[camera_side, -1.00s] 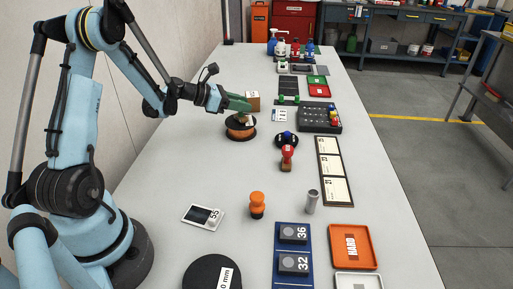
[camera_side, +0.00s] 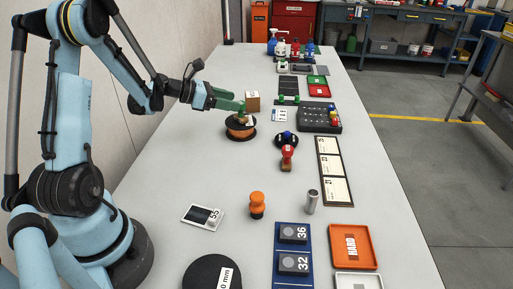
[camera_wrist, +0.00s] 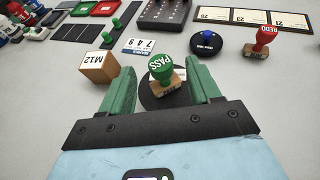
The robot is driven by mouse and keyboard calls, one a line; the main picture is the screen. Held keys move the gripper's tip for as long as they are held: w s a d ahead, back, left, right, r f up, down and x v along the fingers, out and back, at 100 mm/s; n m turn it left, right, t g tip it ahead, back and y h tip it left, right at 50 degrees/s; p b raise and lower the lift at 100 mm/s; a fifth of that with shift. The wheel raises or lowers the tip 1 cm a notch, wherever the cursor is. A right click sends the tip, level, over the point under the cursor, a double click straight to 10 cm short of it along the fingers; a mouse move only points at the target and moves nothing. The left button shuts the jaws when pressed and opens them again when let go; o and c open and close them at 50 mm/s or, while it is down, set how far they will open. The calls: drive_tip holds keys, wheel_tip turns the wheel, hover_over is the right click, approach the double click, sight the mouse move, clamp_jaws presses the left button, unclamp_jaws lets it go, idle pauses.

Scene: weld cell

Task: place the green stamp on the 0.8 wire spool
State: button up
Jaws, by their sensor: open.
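The green stamp (camera_wrist: 164,66), marked PASS, stands upright on its wooden base between my gripper's fingers. Its base rests on the top black disc (camera_wrist: 150,98) of a copper-wound wire spool, partly hidden by my gripper. In the side view this spool (camera_side: 238,133) lies flat on the bench, and the stamp is small there, mostly behind the fingers. I cannot read this spool's size label. My gripper (camera_side: 236,105) is open, with its green fingers (camera_wrist: 162,85) on either side of the stamp and gaps showing.
A cardboard box (camera_side: 253,102) marked M12 stands close beyond the spool. A red stamp (camera_side: 287,157) and a dark round pad with a blue knob (camera_side: 286,138) are to the right. Another black spool (camera_side: 205,272) lies at the front.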

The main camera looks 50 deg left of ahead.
drive_tip(key=v, duration=0.8)
drive_tip(key=d+r+m+g+y, duration=0.1)
drive_tip(key=d+m+g, duration=0.4)
drive_tip(key=d+m, duration=0.9)
drive_tip(key=s+d+m+y, duration=0.4)
drive_tip(key=s+d+m, duration=0.3)
drive_tip(key=m, duration=1)
drive_tip(key=d, duration=0.3)
drive_tip(key=shift+s+r+m, duration=0.15)
drive_tip(key=shift+r+m, duration=0.15)
